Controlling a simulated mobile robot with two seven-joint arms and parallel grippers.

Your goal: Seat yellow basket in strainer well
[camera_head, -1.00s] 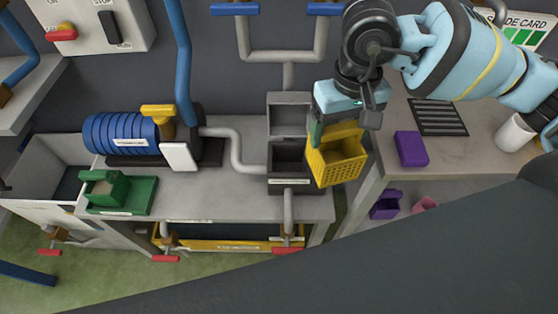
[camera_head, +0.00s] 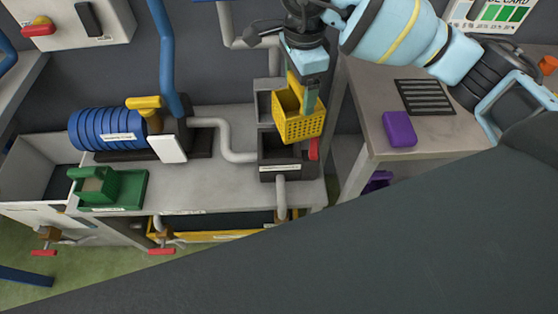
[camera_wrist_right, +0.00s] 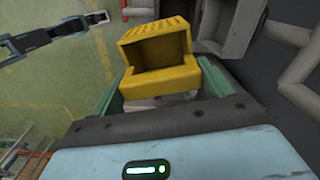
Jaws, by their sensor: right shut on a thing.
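The yellow basket (camera_head: 298,126) is held by my right gripper (camera_head: 309,92) over the grey two-part box, above the divider and the right side of its front well (camera_head: 280,174). It covers part of both openings, and its height above the rim is hard to judge. I cannot read the box label, so I cannot confirm that this front well is the strainer well. In the right wrist view the basket (camera_wrist_right: 158,62) sits between the green fingers, shut on it, with its opening visible.
A grey pipe (camera_head: 234,145) enters the box from the left, and a red handle (camera_head: 314,149) is close on its right. The blue ribbed cylinder (camera_head: 105,130) and green block holder (camera_head: 110,187) stand left. A purple block (camera_head: 399,129) lies on the right-hand table.

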